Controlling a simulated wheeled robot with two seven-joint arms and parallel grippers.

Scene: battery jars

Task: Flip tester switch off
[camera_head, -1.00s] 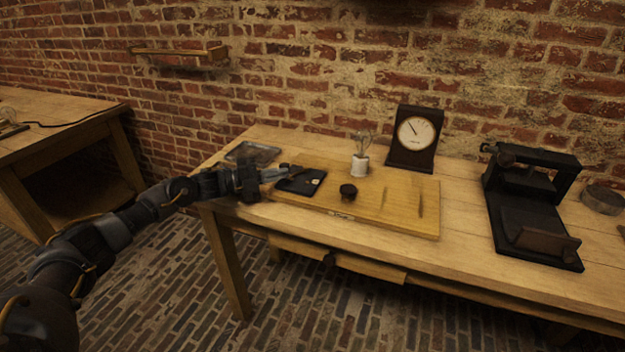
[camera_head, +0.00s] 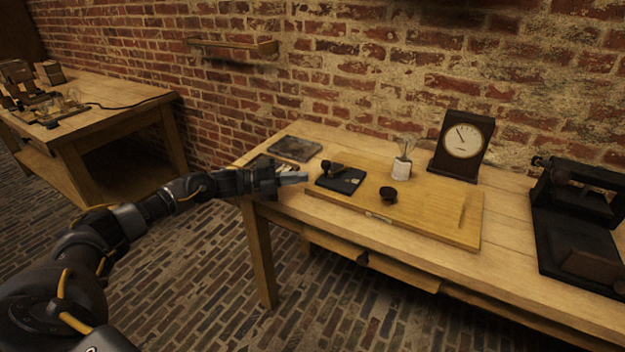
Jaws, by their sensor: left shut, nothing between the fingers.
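The tester is a wooden board (camera_head: 430,218) on the workbench. At its left end is a switch on a black square base (camera_head: 345,184), with a short dark lever (camera_head: 335,168) near the base's back-left side. I cannot tell the lever's exact position. A bulb in a white socket (camera_head: 401,168) and a round black knob (camera_head: 388,194) are also on the board. My left gripper (camera_head: 293,178) is shut and empty, just left of the switch base, with a small gap between them. My right gripper is not in view.
A dial gauge (camera_head: 462,146) stands behind the board. A flat grey tray (camera_head: 295,148) lies at the bench's back left. A black press-like device (camera_head: 580,215) stands at the right. Another table (camera_head: 125,99) is at the far left. Bare bench top lies before the board.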

